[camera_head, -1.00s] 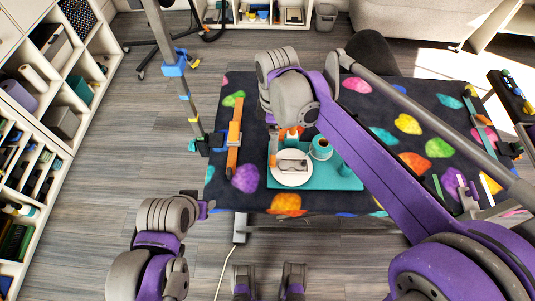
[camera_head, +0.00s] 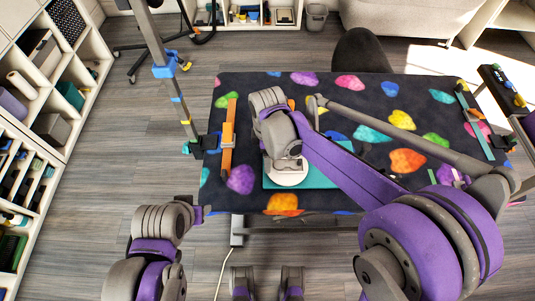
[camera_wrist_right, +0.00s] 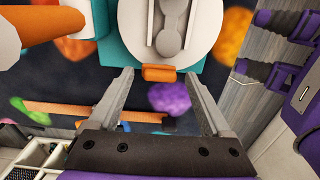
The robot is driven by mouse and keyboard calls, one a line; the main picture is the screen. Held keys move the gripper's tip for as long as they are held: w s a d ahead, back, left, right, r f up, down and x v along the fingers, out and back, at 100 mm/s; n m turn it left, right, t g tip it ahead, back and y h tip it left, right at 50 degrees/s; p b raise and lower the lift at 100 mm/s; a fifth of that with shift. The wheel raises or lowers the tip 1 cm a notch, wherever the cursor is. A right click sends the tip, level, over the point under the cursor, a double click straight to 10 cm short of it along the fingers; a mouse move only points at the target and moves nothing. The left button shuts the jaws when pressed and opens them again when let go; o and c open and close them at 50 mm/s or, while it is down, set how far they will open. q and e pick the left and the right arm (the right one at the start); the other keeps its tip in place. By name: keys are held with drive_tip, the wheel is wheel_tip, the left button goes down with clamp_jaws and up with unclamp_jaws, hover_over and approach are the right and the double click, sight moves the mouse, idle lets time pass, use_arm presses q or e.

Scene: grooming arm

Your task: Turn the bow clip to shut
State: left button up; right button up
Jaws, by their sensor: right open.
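In the right wrist view a grey rounded piece (camera_wrist_right: 171,38), which may be the bow clip, lies on a white round plate (camera_wrist_right: 207,22). A small orange tab (camera_wrist_right: 158,73) shows at the plate's edge. My right gripper (camera_wrist_right: 158,76) is open, with one fingertip on either side of the tab; I cannot tell whether they touch it. In the head view the white plate (camera_head: 287,178) sits on a teal tray (camera_head: 318,178), and my right arm hides the grey piece. My left gripper (camera_head: 200,213) is beside the table's front left corner, its jaws unclear.
The dark table (camera_head: 345,88) has a colourful pattern. An orange bar (camera_head: 228,150) lies along its left side near an upright pole (camera_head: 176,90). A white and orange cylinder (camera_wrist_right: 45,25) is close by my right gripper. Shelves (camera_head: 40,90) stand at the left.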

clamp_jaws()
idle(0.3)
drive_tip(key=shift+m, duration=0.3)
drive_tip(key=m, duration=0.3)
drive_tip(key=shift+d+m, duration=0.1)
drive_tip(key=shift+m, duration=0.3)
drive_tip(key=m, duration=0.4)
drive_tip(key=shift+s+d+m+b, duration=0.1)
drive_tip(key=shift+d+m+b, duration=0.05)
drive_tip(key=shift+m+b, duration=0.2)
drive_tip(key=m, duration=0.4)
drive_tip(key=shift+s, duration=0.1)
drive_tip(key=shift+s+m, duration=0.15)
drive_tip(key=shift+m, duration=2.3)
